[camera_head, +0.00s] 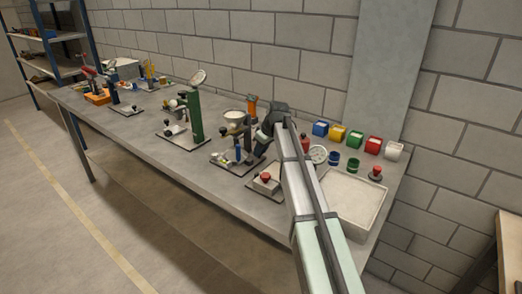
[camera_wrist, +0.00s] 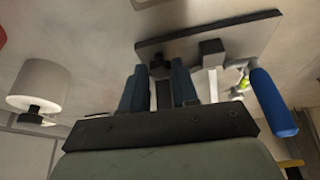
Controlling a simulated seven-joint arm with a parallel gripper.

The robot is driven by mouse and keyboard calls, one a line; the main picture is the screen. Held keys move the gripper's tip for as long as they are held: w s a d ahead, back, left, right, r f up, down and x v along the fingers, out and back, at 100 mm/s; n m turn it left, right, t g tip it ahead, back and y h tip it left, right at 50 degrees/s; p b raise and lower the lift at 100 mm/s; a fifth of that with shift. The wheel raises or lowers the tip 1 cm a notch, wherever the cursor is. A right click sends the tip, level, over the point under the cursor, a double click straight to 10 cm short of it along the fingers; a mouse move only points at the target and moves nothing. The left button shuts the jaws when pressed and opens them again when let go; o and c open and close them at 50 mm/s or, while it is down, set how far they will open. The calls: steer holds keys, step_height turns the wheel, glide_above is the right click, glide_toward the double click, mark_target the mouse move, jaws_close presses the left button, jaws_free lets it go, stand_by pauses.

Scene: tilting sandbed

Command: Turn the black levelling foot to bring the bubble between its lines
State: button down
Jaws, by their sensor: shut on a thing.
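In the wrist view my gripper (camera_wrist: 159,80) has its two dark blue fingers on either side of a black knob, which I take to be the black levelling foot (camera_wrist: 160,65). The fingers are shut on it. The foot sits at the edge of a dark-edged plate (camera_wrist: 262,27). A small yellow-green piece (camera_wrist: 243,85), perhaps the bubble vial, shows by a blue cylinder (camera_wrist: 272,103). The bubble and its lines are too small to read. In the head view, the blue piece (camera_head: 238,153) stands on a plate beside my dark wrist, which hides the fingertips.
In the head view, a red-knobbed box (camera_head: 265,181) is in front, a green post (camera_head: 195,118) left, and a pale tray (camera_head: 352,232) and coloured bins (camera_head: 338,133) right.

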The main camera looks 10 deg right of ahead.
steer(key=c, duration=0.9)
jaws_free()
steer(key=shift+o, duration=0.2)
steer(key=shift+r, duration=0.1)
steer(key=v, duration=1.3)
steer(key=shift+r, duration=0.35)
